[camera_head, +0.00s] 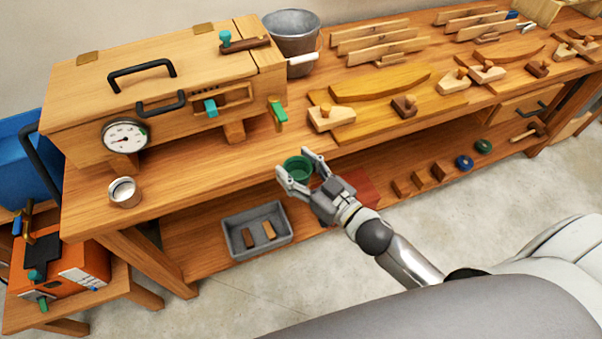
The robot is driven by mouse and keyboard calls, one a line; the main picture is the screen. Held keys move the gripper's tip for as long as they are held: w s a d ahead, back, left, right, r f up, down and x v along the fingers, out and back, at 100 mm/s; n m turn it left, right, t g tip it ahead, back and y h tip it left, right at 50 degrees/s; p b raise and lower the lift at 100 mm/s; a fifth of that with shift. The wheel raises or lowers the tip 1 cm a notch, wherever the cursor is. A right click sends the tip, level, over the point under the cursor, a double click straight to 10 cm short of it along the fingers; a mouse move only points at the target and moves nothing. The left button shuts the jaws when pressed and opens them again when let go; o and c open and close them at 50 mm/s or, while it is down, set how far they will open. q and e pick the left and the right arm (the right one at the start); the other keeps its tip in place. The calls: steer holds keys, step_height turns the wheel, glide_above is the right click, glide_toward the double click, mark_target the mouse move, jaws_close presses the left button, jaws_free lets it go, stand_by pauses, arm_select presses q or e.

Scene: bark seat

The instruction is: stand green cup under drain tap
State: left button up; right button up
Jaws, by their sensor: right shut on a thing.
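The green cup (298,171) is between the fingers of my right gripper (294,163), which is shut on it. The cup looks upright, at the bench's front edge; its height above the bench top is hard to tell. A tap with a green handle (279,112) sticks out from the front right of the wooden box (72,108), behind and a little left of the cup. The cup is apart from it. A teal-handled fitting (210,107) is on the box front, left of this tap. My left gripper is not in view.
A round gauge (125,136) is on the box front, and a metal cup (124,191) stands at the bench's left end. Wooden planes (331,117) stand right of the tap. A grey tray (257,230) lies on the lower shelf.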

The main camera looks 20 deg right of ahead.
mark_target(296, 167)
steer(key=w+f+b, duration=0.1)
steer(key=w, duration=0.1)
steer(key=w+f+b, duration=0.1)
steer(key=shift+w+f+b, duration=0.3)
steer(key=shift+w+f, duration=0.05)
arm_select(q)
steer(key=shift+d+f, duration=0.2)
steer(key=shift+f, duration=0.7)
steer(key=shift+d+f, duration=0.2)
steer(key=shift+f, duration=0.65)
arm_select(e)
steer(key=shift+w+a+f, duration=0.1)
steer(key=shift+w+a, duration=0.05)
steer(key=shift+w, duration=4.25)
arm_select(q)
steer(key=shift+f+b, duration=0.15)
steer(key=shift+b, duration=0.2)
arm_select(e)
steer(key=shift+f, duration=0.3)
steer(key=o, duration=1.1)
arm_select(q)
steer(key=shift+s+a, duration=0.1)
arm_select(e)
steer(key=v, duration=1.2)
